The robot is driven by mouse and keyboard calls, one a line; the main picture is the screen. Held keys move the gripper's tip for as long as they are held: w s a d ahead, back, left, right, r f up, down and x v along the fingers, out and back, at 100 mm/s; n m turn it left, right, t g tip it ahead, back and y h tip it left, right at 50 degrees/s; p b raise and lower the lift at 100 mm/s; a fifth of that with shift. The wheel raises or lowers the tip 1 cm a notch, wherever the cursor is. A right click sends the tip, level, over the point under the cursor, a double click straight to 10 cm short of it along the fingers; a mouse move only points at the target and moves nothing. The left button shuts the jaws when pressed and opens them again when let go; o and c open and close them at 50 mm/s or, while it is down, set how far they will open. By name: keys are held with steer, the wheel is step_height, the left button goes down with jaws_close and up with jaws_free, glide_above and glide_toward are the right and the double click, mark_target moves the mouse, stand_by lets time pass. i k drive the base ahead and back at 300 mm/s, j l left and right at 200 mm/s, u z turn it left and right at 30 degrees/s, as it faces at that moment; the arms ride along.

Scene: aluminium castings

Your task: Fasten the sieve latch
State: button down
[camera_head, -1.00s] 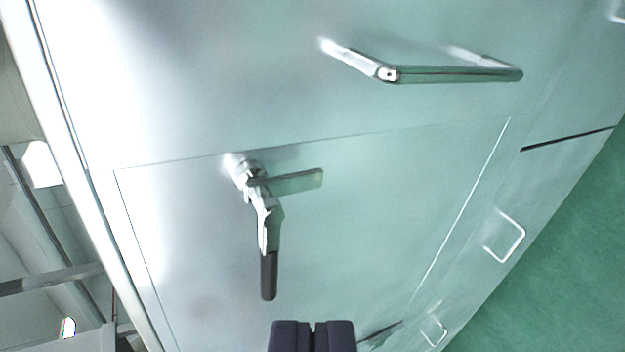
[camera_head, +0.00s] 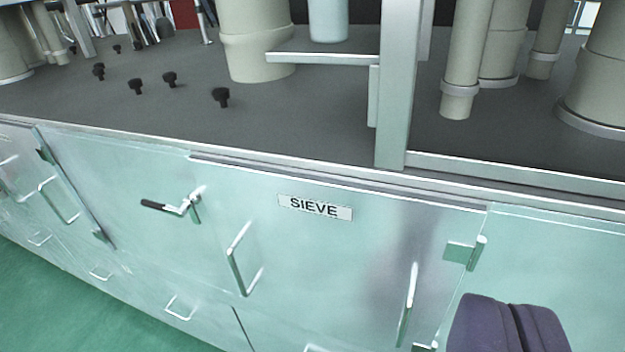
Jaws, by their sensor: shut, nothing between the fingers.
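The sieve latch (camera_head: 178,207) is a metal lever with a black grip, mounted on the pale green cabinet front left of the SIEVE label (camera_head: 315,207). Its lever points left, and a short flat metal tab points down from its pivot. The sieve panel (camera_head: 330,260) looks flush with the front, but I cannot tell whether the tab holds it. My gripper (camera_head: 510,305) is dark, shut and empty at the lower right. It is well to the right of the latch and apart from it.
Bar handles (camera_head: 240,260) and (camera_head: 408,305) stick out from the panel. A hinge (camera_head: 466,252) sits at its right edge. Above, the dark worktop (camera_head: 330,115) carries pale cylinders and black knobs, with a metal upright (camera_head: 398,90). Green floor (camera_head: 60,310) is clear at lower left.

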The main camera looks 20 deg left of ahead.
mark_target(194, 197)
steer(key=i+j, duration=0.1)
steer(key=j, duration=0.4)
steer(key=i+j, duration=0.15)
steer(key=j, duration=0.3)
steer(key=i+j, duration=0.1)
steer(key=j, duration=0.4)
steer(key=i+j, duration=0.1)
steer(key=j, duration=0.4)
